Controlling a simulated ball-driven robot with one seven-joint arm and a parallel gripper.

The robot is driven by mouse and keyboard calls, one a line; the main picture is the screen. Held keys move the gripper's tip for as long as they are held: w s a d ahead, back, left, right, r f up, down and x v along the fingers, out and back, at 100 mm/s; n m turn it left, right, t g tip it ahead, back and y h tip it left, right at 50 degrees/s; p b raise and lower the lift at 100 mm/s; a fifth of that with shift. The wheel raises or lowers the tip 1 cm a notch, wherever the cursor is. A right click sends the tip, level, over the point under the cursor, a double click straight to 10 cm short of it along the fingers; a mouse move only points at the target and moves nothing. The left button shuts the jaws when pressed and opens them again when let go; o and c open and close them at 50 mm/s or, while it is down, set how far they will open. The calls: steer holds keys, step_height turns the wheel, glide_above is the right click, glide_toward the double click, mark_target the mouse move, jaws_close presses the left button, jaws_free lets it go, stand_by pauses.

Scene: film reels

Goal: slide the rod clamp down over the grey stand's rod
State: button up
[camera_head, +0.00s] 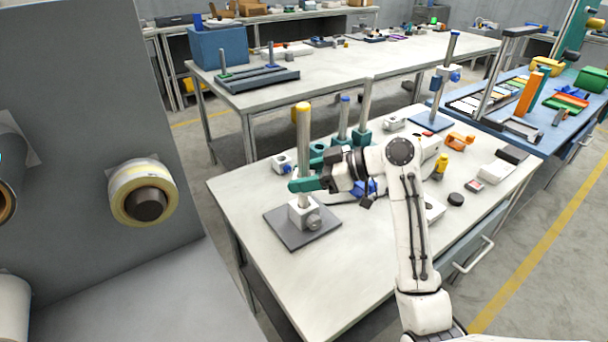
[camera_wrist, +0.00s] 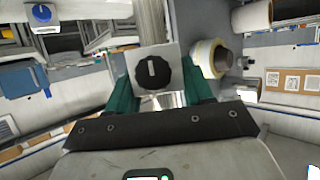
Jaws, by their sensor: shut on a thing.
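The grey stand has a flat grey base plate (camera_head: 286,235) and an upright rod (camera_head: 304,135) with a yellow top. The rod clamp (camera_head: 303,212), a white block with a round dark knob, is around the rod, low down by the plate. I cannot tell whether it touches the plate. My gripper (camera_head: 305,185) reaches in from the right, its green fingers at the rod and the clamp's upper part. In the wrist view the clamp's black knob (camera_wrist: 154,73) faces the camera, and the fingers (camera_wrist: 163,95) are shut on the clamp; their contact is partly hidden.
Green-based stands (camera_head: 361,135) and a white clamp with a blue knob (camera_head: 283,163) stand close behind my gripper. The table's front left (camera_head: 250,205) is clear. A film reel (camera_head: 144,193) hangs at left.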

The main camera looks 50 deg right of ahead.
steer(key=shift+f, duration=0.1)
steer(key=shift+f+b, duration=1.65)
steer(key=shift+f, duration=0.7)
steer(key=o, duration=1.2)
steer(key=shift+o, duration=0.2)
steer(key=v, duration=1)
steer(key=shift+s+d+p, duration=0.2)
steer(key=shift+s+p, duration=0.1)
steer(key=shift+r, duration=0.1)
